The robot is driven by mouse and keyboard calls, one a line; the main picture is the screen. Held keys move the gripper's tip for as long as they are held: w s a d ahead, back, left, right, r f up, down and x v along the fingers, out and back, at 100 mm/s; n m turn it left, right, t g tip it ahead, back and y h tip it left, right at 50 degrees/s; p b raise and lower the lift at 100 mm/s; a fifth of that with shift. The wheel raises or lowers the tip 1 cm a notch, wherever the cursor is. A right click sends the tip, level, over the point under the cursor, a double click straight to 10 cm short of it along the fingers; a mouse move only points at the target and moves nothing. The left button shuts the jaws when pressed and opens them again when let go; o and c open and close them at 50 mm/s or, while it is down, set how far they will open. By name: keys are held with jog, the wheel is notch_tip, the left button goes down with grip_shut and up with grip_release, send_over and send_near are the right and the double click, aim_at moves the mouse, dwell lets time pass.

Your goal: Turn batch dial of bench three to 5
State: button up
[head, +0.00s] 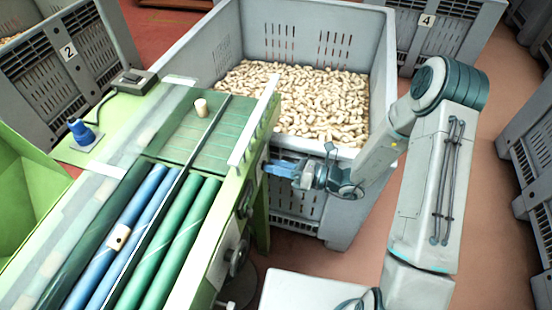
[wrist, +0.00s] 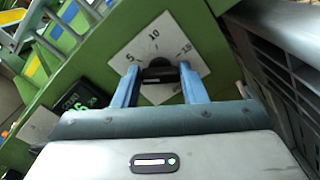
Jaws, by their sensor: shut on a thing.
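The batch dial is a black knob (wrist: 158,76) on a white square plate (wrist: 168,28) on the green side of the bench. In the wrist view the plate shows the marks 5, 10 and 15 around the knob. My gripper (wrist: 159,70) is shut on the knob, with one blue finger on each side of it. I cannot tell which mark the knob points to. In the head view my gripper (head: 268,166) reaches the right side of the green bench (head: 256,205), and the dial itself cannot be made out there.
A dark counter display (wrist: 85,105) with green digits sits left of the dial. A grey crate (head: 378,60) full of corks stands right behind my gripper. Other knobs (head: 238,258) are on the bench side nearer me. Rollers and a few corks (head: 201,107) are on top.

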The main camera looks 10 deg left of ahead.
jog(key=m+p, duration=0.3)
jog(key=m, duration=0.1)
jog(key=shift+w+m+p, duration=0.15)
jog(key=shift+m+p, duration=0.25)
jog(key=shift+f, duration=0.1)
dwell(0.3)
jog(key=o, duration=1)
jog(key=shift+d, duration=0.15)
jog(key=s+d+b, duration=0.1)
jog(key=d, duration=1.2)
jog(key=shift+d, duration=0.3)
